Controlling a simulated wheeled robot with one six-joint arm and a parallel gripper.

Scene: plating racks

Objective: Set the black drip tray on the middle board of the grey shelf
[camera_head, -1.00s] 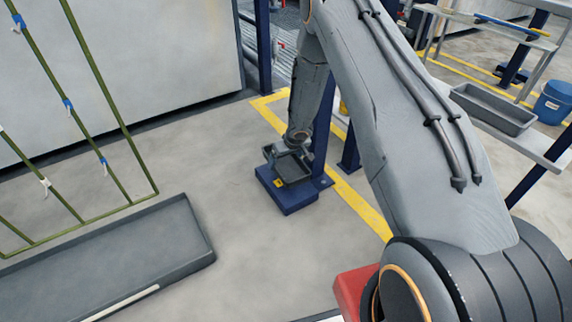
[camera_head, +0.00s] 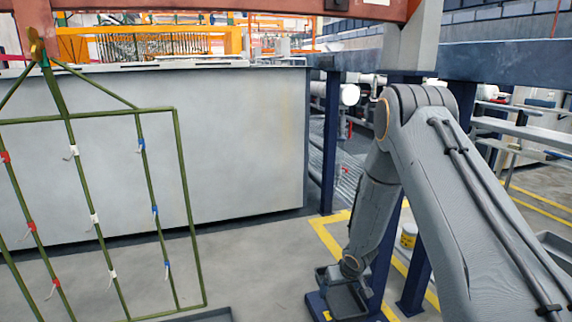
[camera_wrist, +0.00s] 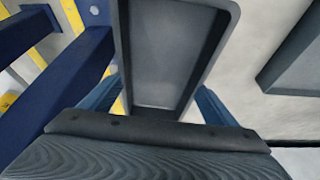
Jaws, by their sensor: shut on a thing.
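The black drip tray (camera_head: 346,302) is a dark, shallow rectangular tray at the lower middle of the head view. It also fills the upper middle of the wrist view (camera_wrist: 163,52), its inside empty. My gripper (camera_head: 345,278) is shut on the tray's near end; in the wrist view its blue fingers (camera_wrist: 160,103) show on either side of it. The tray is over a blue base at a post's foot; I cannot tell whether they touch. Grey boards on a frame (camera_head: 525,132) stand at the far right, partly behind my arm; I cannot tell if this is the grey shelf.
A green hanging rack (camera_head: 180,170) with coloured clips stands at the left. A big grey tank (camera_head: 250,140) is behind it. Blue posts (camera_head: 330,140) rise near the tray. Open floor lies between rack and tray.

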